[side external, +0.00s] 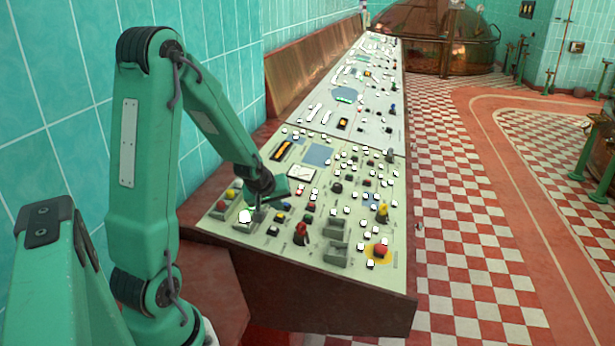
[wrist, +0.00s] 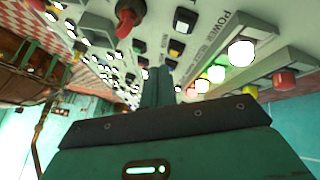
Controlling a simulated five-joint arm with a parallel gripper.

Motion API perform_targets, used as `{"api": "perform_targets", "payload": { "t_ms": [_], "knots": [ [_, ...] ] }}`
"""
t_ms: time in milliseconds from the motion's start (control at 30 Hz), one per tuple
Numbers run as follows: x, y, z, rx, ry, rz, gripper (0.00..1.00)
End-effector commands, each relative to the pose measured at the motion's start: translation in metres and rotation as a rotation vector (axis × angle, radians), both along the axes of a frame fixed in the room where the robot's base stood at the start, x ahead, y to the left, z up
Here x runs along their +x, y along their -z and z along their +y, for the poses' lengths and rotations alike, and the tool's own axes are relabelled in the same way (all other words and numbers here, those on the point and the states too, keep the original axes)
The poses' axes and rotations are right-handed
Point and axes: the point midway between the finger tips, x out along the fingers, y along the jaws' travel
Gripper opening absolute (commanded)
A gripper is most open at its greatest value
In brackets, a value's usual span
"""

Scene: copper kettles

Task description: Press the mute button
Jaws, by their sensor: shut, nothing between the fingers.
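My gripper (side external: 258,212) is low over the near left part of the sloping control panel (side external: 345,283), by a lit white button (side external: 244,216). In the wrist view my gripper's fingers (wrist: 157,84) are together and empty, pointing at the panel. The lit white button also shows in the wrist view (wrist: 241,53), to the right of the fingers, beside lettering that reads POWER. I cannot read a mute label in either view, so I cannot tell which button is mute. Whether the fingertips touch the panel is unclear.
A red button (side external: 222,205) and a yellow button (side external: 231,194) lie left of my gripper. A red knob (side external: 301,232) and a red button on yellow (side external: 380,251) lie to the right. The tiled wall (side external: 65,90) is close at left.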

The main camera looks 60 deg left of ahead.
Motion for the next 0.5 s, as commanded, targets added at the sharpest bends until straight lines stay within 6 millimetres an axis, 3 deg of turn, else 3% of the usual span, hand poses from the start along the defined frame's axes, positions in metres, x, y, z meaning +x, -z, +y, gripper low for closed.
{"api": "perform_targets", "payload": {
  "t_ms": [267,500],
  "knots": [
    [0.005,-0.003,0.004,0.001,0.0,0.0,0.0],
    [0.026,-0.018,0.02,0.002,-0.001,-0.001,0.0]
  ]
}}
